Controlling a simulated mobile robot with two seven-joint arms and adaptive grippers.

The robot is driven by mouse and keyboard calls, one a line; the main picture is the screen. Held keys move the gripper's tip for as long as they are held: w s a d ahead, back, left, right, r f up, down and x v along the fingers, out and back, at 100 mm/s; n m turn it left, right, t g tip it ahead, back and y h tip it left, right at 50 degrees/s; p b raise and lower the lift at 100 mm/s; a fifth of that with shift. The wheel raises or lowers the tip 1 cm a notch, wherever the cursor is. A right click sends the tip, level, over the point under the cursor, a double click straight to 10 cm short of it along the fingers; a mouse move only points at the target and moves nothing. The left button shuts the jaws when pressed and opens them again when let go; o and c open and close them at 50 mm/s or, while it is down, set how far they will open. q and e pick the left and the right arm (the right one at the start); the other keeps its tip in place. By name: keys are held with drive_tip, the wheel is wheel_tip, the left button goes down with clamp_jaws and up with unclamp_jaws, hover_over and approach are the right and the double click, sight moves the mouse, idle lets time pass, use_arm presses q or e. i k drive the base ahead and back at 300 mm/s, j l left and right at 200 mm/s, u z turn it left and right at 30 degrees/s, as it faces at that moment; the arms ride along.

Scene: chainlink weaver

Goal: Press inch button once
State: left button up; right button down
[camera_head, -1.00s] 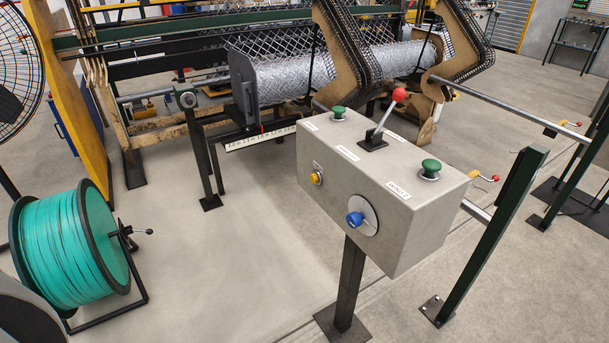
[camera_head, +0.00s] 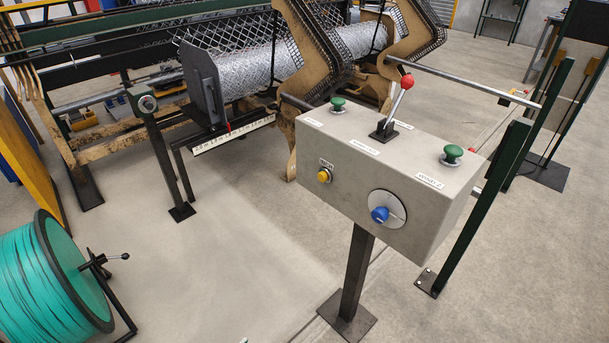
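A grey control box (camera_head: 320,205) stands on a dark post in the middle of the view. On its front face is a yellow button (camera_head: 324,176) with a small label above it, too small to read for certain. A blue knob (camera_head: 380,215) on a round plate sits to its right on the same face. Two green mushroom buttons, one at the left (camera_head: 338,104) and one at the right (camera_head: 452,154), and a red-topped lever (camera_head: 399,104) are on top of the box. Neither of my grippers is in view.
A teal reel (camera_head: 50,280) on a black stand is at the lower left. The mesh machine with a wire mesh roll (camera_head: 245,75) stands behind the box. A dark green post (camera_head: 483,205) rises close to the box's right.

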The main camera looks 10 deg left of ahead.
sight(322, 176)
drive_tip(key=j, duration=1.7)
